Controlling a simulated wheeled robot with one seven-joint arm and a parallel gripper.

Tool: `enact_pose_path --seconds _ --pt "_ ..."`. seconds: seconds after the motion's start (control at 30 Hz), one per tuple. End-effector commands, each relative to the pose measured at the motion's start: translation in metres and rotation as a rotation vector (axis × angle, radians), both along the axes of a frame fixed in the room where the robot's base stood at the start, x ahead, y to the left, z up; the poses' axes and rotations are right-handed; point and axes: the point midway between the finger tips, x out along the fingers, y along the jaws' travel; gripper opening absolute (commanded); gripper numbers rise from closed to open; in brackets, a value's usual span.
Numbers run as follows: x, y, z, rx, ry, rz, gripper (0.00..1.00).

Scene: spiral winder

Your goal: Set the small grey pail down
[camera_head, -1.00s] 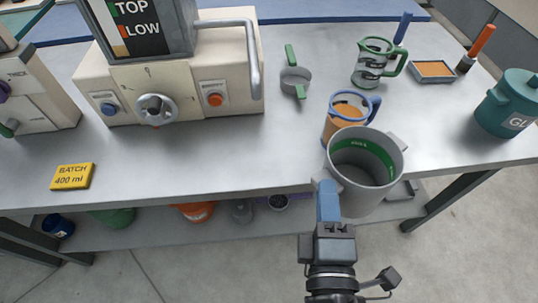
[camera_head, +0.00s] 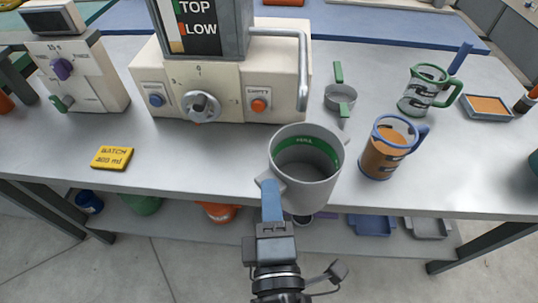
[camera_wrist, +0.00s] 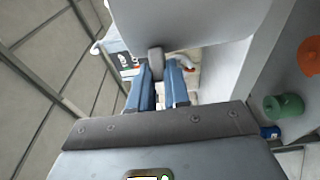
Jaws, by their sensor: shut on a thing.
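The small grey pail (camera_head: 305,165) is a grey open-topped vessel with a green band inside its rim. In the head view it is upright or nearly so, in front of the winder-like machine and over the table's front edge. My gripper (camera_head: 270,200) is shut on a lug on the pail's near left side. In the wrist view my gripper's blue fingers (camera_wrist: 158,85) close on a grey stub, and the pail's pale wall (camera_wrist: 190,22) fills the top. I cannot tell the exact gap between the pail's bottom and the table.
The cream machine (camera_head: 225,90) with knobs and a bent handle stands behind. A blue-handled jug (camera_head: 385,155) of orange stuff is close on the right. Bare tabletop lies left of the pail.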

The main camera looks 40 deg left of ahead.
Motion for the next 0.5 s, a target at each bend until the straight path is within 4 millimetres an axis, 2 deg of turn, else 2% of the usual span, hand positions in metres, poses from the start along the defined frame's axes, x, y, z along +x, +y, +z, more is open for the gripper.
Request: enact_pose_path --seconds 0.1,0.37,0.5 --pt "0.019 0.017 0.003 0.002 -0.001 0.0 0.0" --pt "0.037 0.032 0.001 0.001 -0.001 0.001 0.0" --pt "0.053 0.046 0.002 0.002 -0.001 0.0 0.0"
